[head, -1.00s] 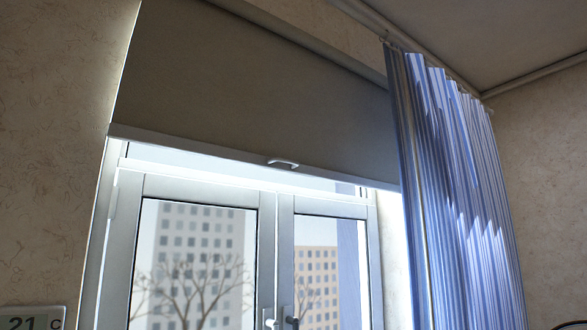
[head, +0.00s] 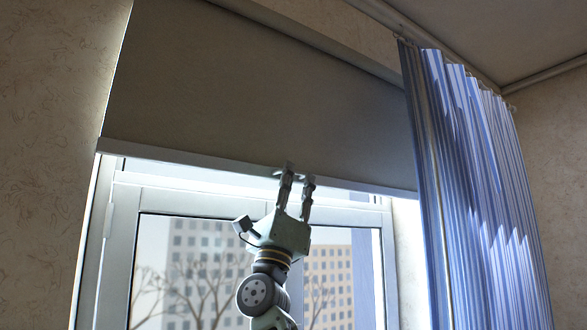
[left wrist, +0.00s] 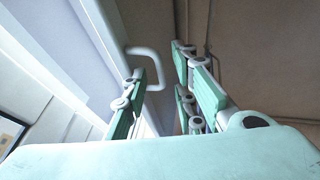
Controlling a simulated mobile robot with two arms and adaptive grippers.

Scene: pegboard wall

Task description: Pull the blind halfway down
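The grey-brown blind (head: 250,90) covers the upper part of the window, and its pale bottom bar (head: 190,158) hangs just above the sashes. My left gripper (head: 297,178) reaches up from below to the middle of the bar. Its two fingers are spread, and they largely hide the pull handle in the head view. In the left wrist view the white loop-shaped handle (left wrist: 146,54) is just beyond the left finger, and part of it shows in the gap between the fingers. Whether a finger touches it I cannot tell. My right gripper is in neither view.
A blue striped curtain (head: 480,190) hangs at the right of the window. The white window frame (head: 180,198) is behind my left arm. The wall (head: 50,120) left of the window is bare in view.

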